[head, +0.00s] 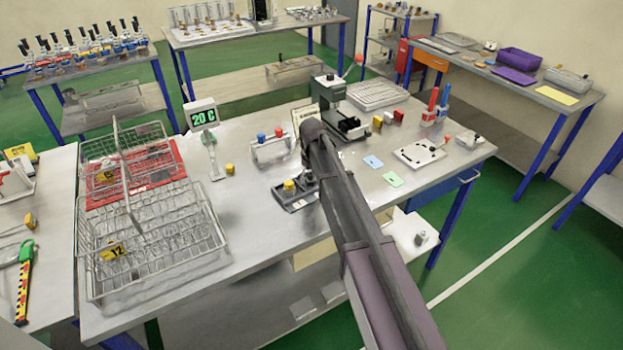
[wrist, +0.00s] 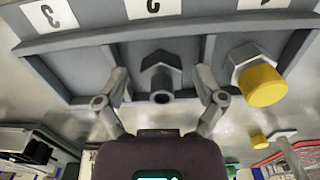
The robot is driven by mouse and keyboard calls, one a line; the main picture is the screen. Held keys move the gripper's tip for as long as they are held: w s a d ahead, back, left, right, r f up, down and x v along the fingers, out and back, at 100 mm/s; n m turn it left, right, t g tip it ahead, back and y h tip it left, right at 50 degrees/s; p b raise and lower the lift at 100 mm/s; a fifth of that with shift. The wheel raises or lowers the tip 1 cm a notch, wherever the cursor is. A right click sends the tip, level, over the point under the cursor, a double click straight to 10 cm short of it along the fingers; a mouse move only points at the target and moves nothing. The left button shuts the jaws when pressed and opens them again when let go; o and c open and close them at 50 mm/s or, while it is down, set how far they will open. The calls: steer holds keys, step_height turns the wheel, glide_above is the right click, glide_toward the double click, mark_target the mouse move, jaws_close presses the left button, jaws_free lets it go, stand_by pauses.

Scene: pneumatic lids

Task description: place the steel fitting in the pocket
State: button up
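The dark grey tray (head: 300,203) lies on the middle bench. In the wrist view, the tray (wrist: 80,42) has compartments with upside-down number labels 3, 2 and another partly cut off. A dark steel fitting (wrist: 160,78) with a hex body and a round stub sits in the compartment by label 2. My gripper (wrist: 161,88) is open, with one finger on each side of this fitting and a visible gap to it. A hex fitting with a yellow cap (wrist: 263,84) is in the compartment to the right. In the head view, my arm hides most of the gripper.
Wire baskets (head: 150,235) fill the left part of the bench. A display reading 20 C (head: 202,115) and a rack with blue and red caps (head: 270,150) stand near the tray. A press (head: 340,108) stands behind my arm. Bare bench lies left of the tray.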

mark_target(312, 175)
step_height(312, 175, up, 12)
steer(key=p, duration=1.1)
steer(key=shift+p, duration=0.35)
stand_by(0.4)
steer(key=s+d+m, duration=0.7)
steer(key=s+d, duration=1.5)
steer(key=s, duration=0.3)
steer(key=shift+s+d, duration=0.2)
steer(key=shift+d, duration=0.1)
